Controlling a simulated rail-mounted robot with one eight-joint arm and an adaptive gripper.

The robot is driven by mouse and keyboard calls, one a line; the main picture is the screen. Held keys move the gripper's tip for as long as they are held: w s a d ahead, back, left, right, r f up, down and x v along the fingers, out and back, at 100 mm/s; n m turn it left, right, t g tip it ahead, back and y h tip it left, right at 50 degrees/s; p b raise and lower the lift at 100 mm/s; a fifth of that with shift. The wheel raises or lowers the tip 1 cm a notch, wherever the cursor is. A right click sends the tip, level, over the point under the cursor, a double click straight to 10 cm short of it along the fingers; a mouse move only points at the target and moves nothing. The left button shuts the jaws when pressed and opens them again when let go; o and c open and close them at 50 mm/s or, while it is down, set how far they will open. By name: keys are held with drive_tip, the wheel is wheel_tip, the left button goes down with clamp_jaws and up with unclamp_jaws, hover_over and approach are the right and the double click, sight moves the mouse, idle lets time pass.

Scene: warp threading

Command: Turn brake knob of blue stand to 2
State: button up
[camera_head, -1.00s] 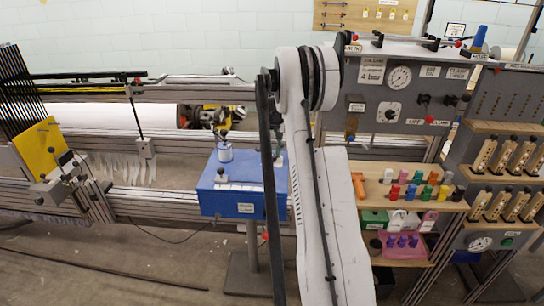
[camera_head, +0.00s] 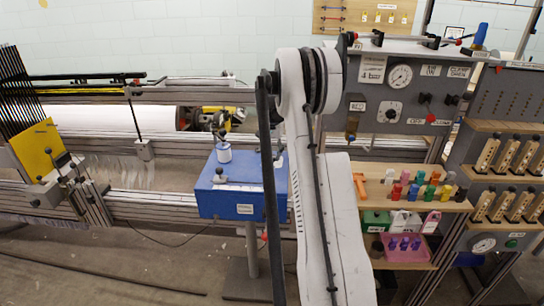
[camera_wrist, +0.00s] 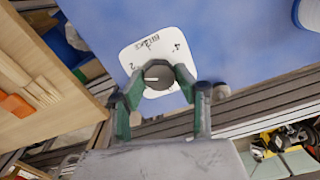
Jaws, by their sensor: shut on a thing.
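The blue stand (camera_head: 232,190) is a blue box on a metal post, left of my arm in the head view. Its blue top also fills much of the wrist view (camera_wrist: 225,40). A white dial plate (camera_wrist: 136,56) with "BRAKE" and numbers lies on it, and the 2 and 4 are readable. The round grey brake knob (camera_wrist: 158,76) sits on the plate, and its white pointer line points roughly left in the wrist view. My gripper (camera_wrist: 155,82) has its green fingers closed around the knob. In the head view my arm hides the gripper and the knob.
To the right are a wooden shelf (camera_head: 400,170) with coloured pegs and a grey gauge panel (camera_head: 395,75). Metal rails (camera_head: 150,205) run to the left. In the wrist view wooden boards (camera_wrist: 50,110) lie left of the stand.

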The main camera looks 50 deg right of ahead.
sight(272, 156)
drive_tip(key=shift+m, duration=0.3)
idle(0.4)
drive_tip(key=o, duration=1.1)
drive_tip(key=shift+o, duration=0.2)
wheel_tip(272, 156, up, 12)
